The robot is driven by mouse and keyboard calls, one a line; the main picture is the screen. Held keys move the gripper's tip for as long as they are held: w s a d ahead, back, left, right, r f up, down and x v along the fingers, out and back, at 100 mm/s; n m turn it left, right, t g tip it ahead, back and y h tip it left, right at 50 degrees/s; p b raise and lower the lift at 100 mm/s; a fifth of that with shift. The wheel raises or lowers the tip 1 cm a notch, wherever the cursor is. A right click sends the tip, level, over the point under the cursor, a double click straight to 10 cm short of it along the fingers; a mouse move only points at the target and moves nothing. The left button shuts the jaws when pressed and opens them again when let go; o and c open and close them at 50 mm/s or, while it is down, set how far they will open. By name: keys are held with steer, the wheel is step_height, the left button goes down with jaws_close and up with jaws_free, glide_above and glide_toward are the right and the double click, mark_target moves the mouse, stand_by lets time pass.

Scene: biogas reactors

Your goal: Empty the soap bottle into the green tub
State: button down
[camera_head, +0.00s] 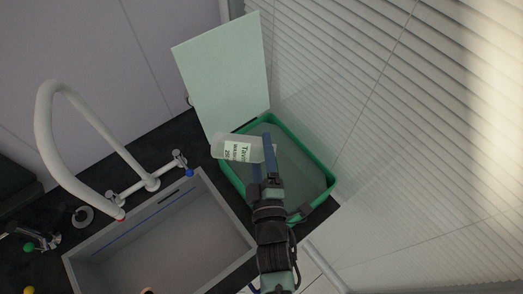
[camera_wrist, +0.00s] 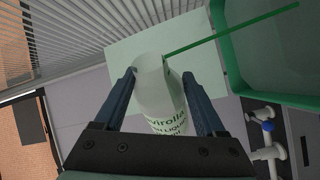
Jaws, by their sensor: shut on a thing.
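The soap bottle (camera_head: 229,148) is whitish and translucent, with a pale label and dark green print. In the head view it lies sideways across the back left corner of the green tub (camera_head: 318,168). My gripper (camera_head: 262,158) is shut on the bottle, which also shows between the fingers in the wrist view (camera_wrist: 152,85). The bottle looks held above the tub's rim, but its exact height and tilt cannot be told.
A grey sink (camera_head: 165,235) with a white curved tap (camera_head: 47,120) lies left of the tub in a dark worktop. A pale green panel (camera_head: 225,75) stands behind the tub. Slatted blinds (camera_head: 430,120) run close along its right. Small coloured valves (camera_head: 28,247) stand at lower left.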

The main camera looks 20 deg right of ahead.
mark_target(261, 146)
steer(key=shift+r+n+p, duration=0.45)
steer(key=shift+n+p, duration=0.1)
steer(key=shift+n, duration=0.45)
steer(key=shift+r+n+g, duration=0.15)
steer(key=shift+n+g, duration=0.35)
steer(key=shift+n, duration=0.5)
steer(key=n, duration=0.1)
steer(key=n+p, duration=0.1)
steer(key=n, duration=0.1)
steer(key=n+g+h, duration=0.1)
steer(key=shift+r+n, duration=0.3)
steer(key=shift+r, duration=0.05)
steer(key=n+p, duration=0.1)
steer(key=n, duration=0.1)
steer(key=r+n+g+h+p, duration=0.1)
steer(key=n, duration=0.3)
steer(key=shift+r+n+g+h+p, duration=0.15)
steer(key=shift+n+g+h+p, duration=0.15)
steer(key=shift+h+p, duration=0.1)
steer(key=shift+n, duration=0.3)
